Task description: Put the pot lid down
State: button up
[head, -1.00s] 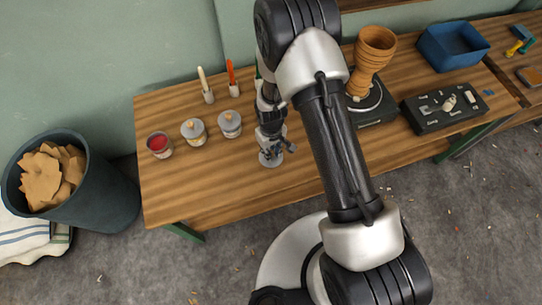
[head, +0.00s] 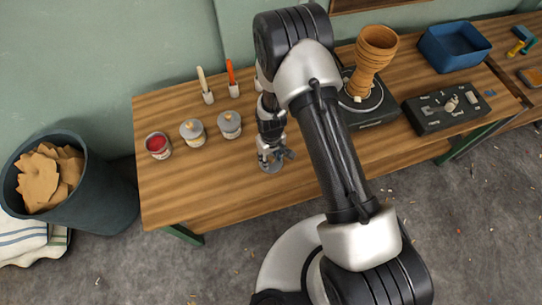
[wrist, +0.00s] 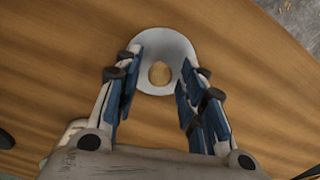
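The pot lid is a grey disc with a round wooden knob (wrist: 159,73). In the wrist view the lid (wrist: 160,42) appears flat against the wooden table. In the head view the lid (head: 270,167) shows beneath my gripper (head: 273,157), near the table's front edge. In the wrist view my gripper (wrist: 162,72) has its fingers apart on both sides of the knob, with gaps between. An open pot with red contents (head: 158,146) stands at the table's left. Two more pots (head: 193,134) (head: 230,126) have grey lids with knobs.
A clay goblet form (head: 373,52) stands on a dark wheel unit right of my arm. A control box (head: 445,108) and blue bin (head: 455,45) are farther right. Table (head: 200,190) is bare left of my gripper.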

jog(key=shift+r, duration=0.15)
notch_tip(320, 180, up, 12)
jog(key=p, duration=0.4)
notch_tip(320, 180, up, 12)
jog(key=m+t, duration=0.1)
send_over(271, 158)
jog(key=w+d, duration=0.1)
jog(key=d, duration=0.1)
jog(key=s+d+r+m+t, duration=0.1)
jog(key=s+d+r+m, duration=0.2)
jog(key=r, duration=1)
jog(key=s+d+r+m+t, duration=0.1)
jog(key=s+d+r, duration=0.3)
jog(key=s, duration=0.5)
jog(key=s+d+r+m+t, duration=0.1)
jog(key=s+d+r, duration=0.2)
jog(key=s+r, duration=0.5)
jog(key=shift+s+d+r+t, duration=0.3)
jog(key=shift+s+d+r, duration=0.05)
jog(key=shift+s, duration=0.1)
